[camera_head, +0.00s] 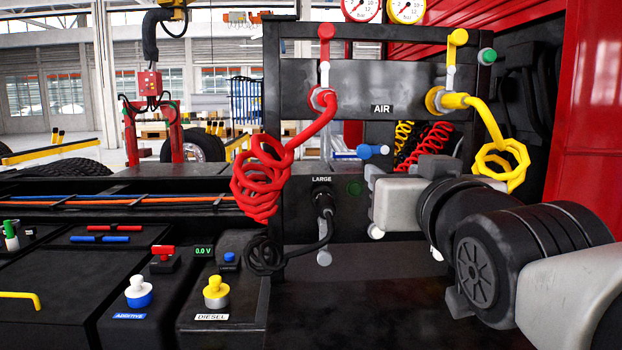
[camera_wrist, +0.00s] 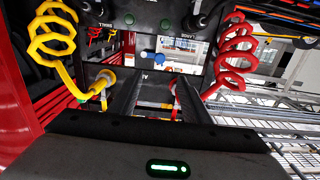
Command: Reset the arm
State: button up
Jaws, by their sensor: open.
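My arm reaches in from the right edge of the head view, in front of the right part of the black panel. My gripper (camera_head: 385,203) points at the panel, below the AIR label and to the right of the LARGE socket. In the wrist view, which shows the panel upside down, two dark fingers of my gripper (camera_wrist: 158,90) stand apart with nothing between them. A green light glows on the gripper body. The fingertips are hard to make out in the head view.
A red coiled hose (camera_head: 262,180) and a yellow coiled hose (camera_head: 500,160) hang from the panel (camera_head: 350,90). A blue knob (camera_head: 372,151) sits just above my gripper. A black plug with cable (camera_head: 323,205) hangs left of it. A console with knobs (camera_head: 215,292) stands at lower left.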

jog(key=s+f+g, duration=0.6)
jog(key=s+f, duration=0.1)
jog(key=f, duration=0.6)
jog(key=s+f+g, duration=0.6)
jog(key=f, duration=0.7)
notch_tip(320, 180, up, 12)
jog(key=p, duration=1.2)
jog(key=shift+s+a+r, duration=0.2)
jog(key=shift+s+a, duration=0.1)
jog(key=shift+a, duration=0.15)
